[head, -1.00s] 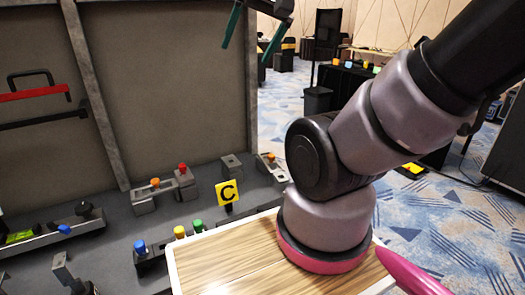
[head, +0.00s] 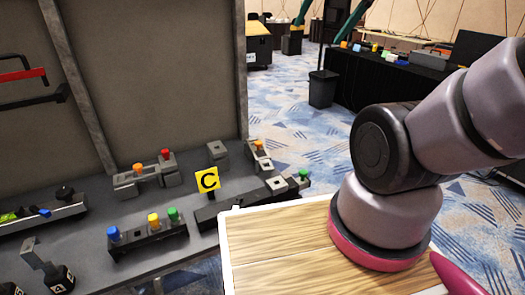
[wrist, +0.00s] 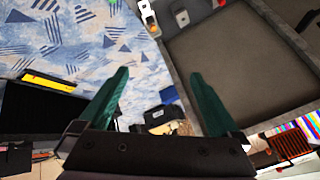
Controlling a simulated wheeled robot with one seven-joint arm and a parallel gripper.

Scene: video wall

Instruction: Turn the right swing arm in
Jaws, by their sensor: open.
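My gripper (head: 322,32) shows at the top edge of the head view, its two dark green fingers pointing down, apart and empty. In the wrist view its green fingers (wrist: 160,74) are spread, with nothing between the tips. A red bar (head: 22,75) and a black bar (head: 36,97) are mounted on the grey framed panel (head: 150,70) at the left of the head view, cut by the picture edge. I cannot tell whether either is a swing arm. No part is clearly recognisable as the right swing arm. My gripper is right of the panel and apart from it.
A grey bench (head: 90,235) below the panel carries coloured buttons and a yellow C sign (head: 207,181). A wooden-topped surface (head: 280,250) is in front. A black bin (head: 322,88) and a black-draped table (head: 410,85) stand behind, with open blue patterned carpet (head: 290,115) between.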

